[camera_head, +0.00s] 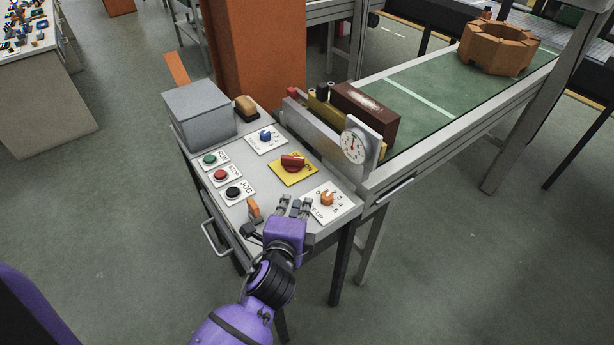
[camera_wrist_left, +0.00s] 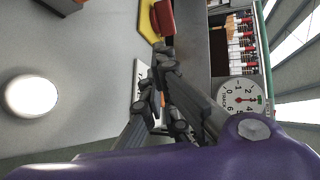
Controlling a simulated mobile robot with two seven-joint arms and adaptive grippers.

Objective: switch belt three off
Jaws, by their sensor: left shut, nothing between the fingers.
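The control panel (camera_head: 237,213) is a light grey sloping desk top. It bears an orange pointer knob (camera_head: 327,198) on a white numbered plate, an orange lever (camera_head: 254,210), a red switch (camera_head: 293,162) on a yellow plate and a blue knob (camera_head: 265,135). Green (camera_head: 209,159), red (camera_head: 220,174) and black (camera_head: 233,192) buttons sit on the left. My left gripper (camera_head: 294,204) is shut and empty, between the orange lever and the orange knob. In the left wrist view, its fingers (camera_wrist_left: 163,88) partly hide the orange knob and its plate. I cannot tell whether they touch it. My right gripper is out of view.
A dial gauge (camera_head: 355,146) stands at the panel's right edge, beside the green conveyor belt (camera_head: 432,84). A grey box (camera_head: 199,113) stands at the panel's back left.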

